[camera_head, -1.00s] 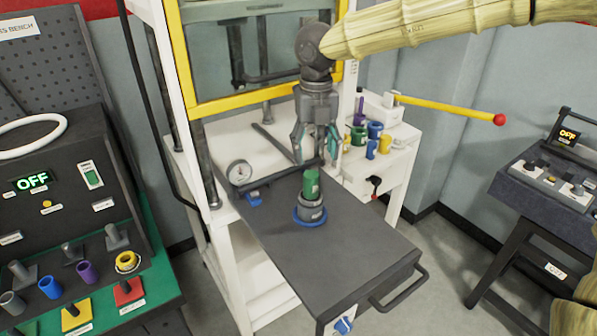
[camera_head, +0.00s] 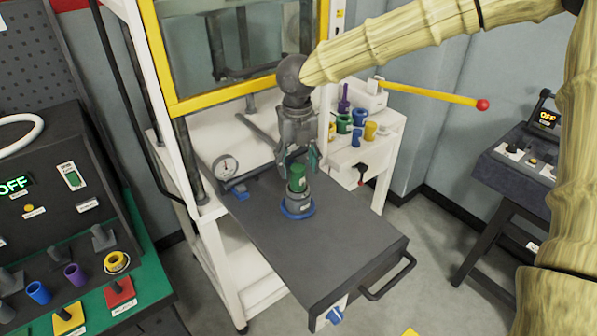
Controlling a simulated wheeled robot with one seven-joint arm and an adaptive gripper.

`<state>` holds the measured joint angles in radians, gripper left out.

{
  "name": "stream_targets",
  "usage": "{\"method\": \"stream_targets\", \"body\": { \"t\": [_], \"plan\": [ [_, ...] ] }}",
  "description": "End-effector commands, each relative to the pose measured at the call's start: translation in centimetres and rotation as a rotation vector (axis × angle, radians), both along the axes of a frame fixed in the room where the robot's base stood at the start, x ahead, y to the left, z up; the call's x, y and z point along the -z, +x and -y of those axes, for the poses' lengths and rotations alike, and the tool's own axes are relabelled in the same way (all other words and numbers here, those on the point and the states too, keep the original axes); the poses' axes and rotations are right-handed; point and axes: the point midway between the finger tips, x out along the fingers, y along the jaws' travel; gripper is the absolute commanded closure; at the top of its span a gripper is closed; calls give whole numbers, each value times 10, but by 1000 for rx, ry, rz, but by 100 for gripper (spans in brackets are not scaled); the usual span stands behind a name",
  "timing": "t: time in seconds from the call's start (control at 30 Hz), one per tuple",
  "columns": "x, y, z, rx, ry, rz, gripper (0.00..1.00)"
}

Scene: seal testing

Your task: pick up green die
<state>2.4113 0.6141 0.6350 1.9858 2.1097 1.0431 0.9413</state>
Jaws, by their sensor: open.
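The green die (camera_head: 297,175) is a small green cylinder. It stands upright in a grey holder with a blue base ring (camera_head: 298,210) on the dark sliding plate (camera_head: 345,250). My gripper (camera_head: 300,162) is open and points down. Its fingers are on either side of the top of the die. I cannot tell whether they touch it.
A white press frame with a yellow-edged window (camera_head: 215,100) stands behind. A dial gauge (camera_head: 226,168) is left of the die. A side table (camera_head: 365,150) at right holds several coloured cylinders, with a yellow lever (camera_head: 430,94) above. A control panel (camera_head: 60,190) is at left.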

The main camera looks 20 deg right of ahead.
Motion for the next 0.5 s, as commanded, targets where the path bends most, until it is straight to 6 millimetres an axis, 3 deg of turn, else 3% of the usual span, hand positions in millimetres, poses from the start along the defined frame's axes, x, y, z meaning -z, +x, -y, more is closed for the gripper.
{"method": "stream_targets", "body": {
  "t": [0.2,0.47,0.5],
  "plan": [
    [20,-1,1,1,0,-1,39],
    [23,0,1,1,0,0,39],
    [23,0,1,1,0,0,43]
  ]
}}
